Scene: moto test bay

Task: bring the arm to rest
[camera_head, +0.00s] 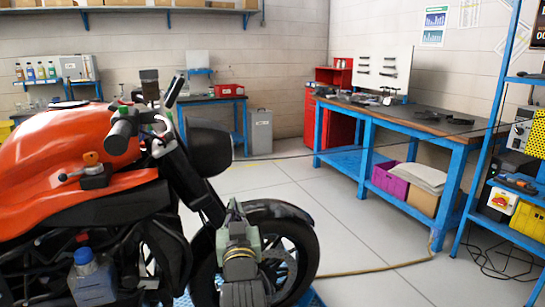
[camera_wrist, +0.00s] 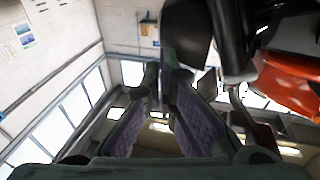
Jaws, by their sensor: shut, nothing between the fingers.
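My gripper (camera_head: 236,208) is in front of the motorcycle's front wheel in the head view, with its pale green and dark parts pointing upward. In the wrist view my gripper (camera_wrist: 160,78) is shut and empty, its two dark fingers reaching up the middle of the picture. My arm below it runs out of the bottom of the head view. The orange motorcycle (camera_head: 45,150) fills the left of the head view. Part of its front wheel (camera_head: 300,250) is hidden behind my gripper and wrist.
A blue workbench (camera_head: 430,126) with tools stands at the right, near a blue shelf rack (camera_head: 487,130). A hose (camera_head: 375,270) lies on the floor. Orange bodywork (camera_wrist: 285,80) is close at the wrist view's right.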

